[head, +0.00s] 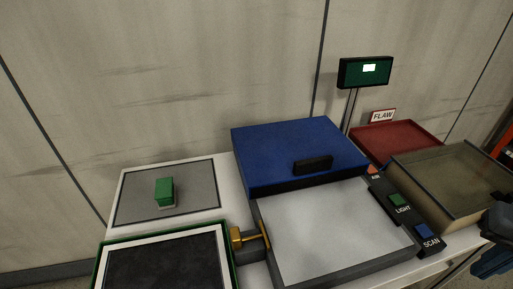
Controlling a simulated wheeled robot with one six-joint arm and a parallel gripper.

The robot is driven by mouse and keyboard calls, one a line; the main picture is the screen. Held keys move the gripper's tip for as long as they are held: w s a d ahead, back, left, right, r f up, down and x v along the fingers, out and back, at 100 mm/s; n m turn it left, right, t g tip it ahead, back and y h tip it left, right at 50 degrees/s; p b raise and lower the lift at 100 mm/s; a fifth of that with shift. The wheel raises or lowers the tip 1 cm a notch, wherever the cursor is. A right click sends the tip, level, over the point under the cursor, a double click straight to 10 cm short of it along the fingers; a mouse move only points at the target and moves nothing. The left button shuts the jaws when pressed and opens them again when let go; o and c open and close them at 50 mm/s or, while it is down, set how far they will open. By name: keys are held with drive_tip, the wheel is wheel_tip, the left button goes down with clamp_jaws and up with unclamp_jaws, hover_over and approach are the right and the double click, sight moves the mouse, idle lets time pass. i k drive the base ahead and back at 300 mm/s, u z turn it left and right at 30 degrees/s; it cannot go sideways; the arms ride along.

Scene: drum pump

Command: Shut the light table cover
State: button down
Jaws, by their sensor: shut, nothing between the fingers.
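The light table (335,235) stands on the white bench with its pale grey panel uncovered. Its blue cover (290,150) sits at the back end of the panel, and the panel in front of it is bare. A black handle (313,164) is on the cover's front edge. My gripper (484,268) shows as a dark shape at the right edge, partly cut off. It is shut and empty, well to the right of the cover and apart from the handle.
LIGHT (398,201) and SCAN (426,232) buttons line the panel's right side, beside a translucent box (450,185). A red FLAW tray (395,139) and a screen (364,72) stand behind. A brass part (245,238), a green block (164,190) and a green-framed tray (230,262) are left.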

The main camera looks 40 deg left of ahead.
sight(282, 156)
drive_tip(key=u, duration=1.85)
drive_tip(key=i, duration=0.35)
drive_tip(key=z, duration=0.9)
